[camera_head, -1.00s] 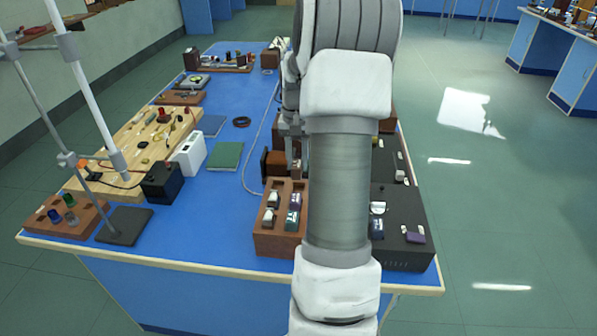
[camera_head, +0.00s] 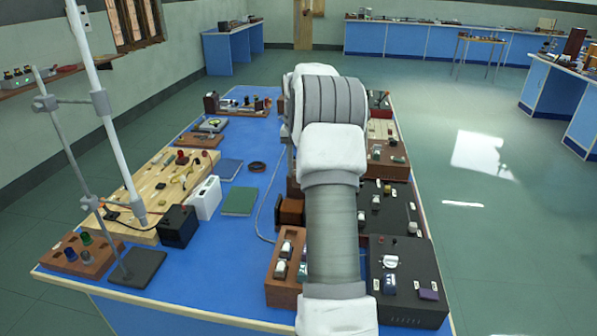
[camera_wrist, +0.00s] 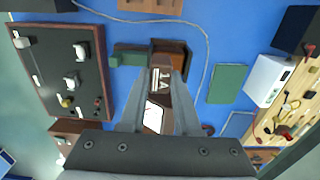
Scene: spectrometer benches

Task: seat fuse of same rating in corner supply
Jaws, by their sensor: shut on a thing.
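My gripper (camera_wrist: 158,78) is shut on a small fuse carrier (camera_wrist: 154,117) with a pale face. Small lettering between the fingertips looks like "1A". In the head view my arm hides the gripper and what it holds. The corner supply is a black box (camera_head: 403,312) at the bench's near right corner. It has a white knob (camera_head: 390,261), a purple block (camera_head: 389,284) and a dark spot with white marks beside that; I cannot tell whether it is an empty holder. A wooden fuse rack (camera_head: 279,292), holding several carriers, stands left of it, partly behind my arm.
A second black supply (camera_head: 385,222) stands behind the corner one and shows in the wrist view (camera_wrist: 50,75). A brown wooden box (camera_wrist: 170,46) lies below the gripper. A grey cable runs beside it. A green book (camera_head: 239,201) and clear blue bench top lie to the left.

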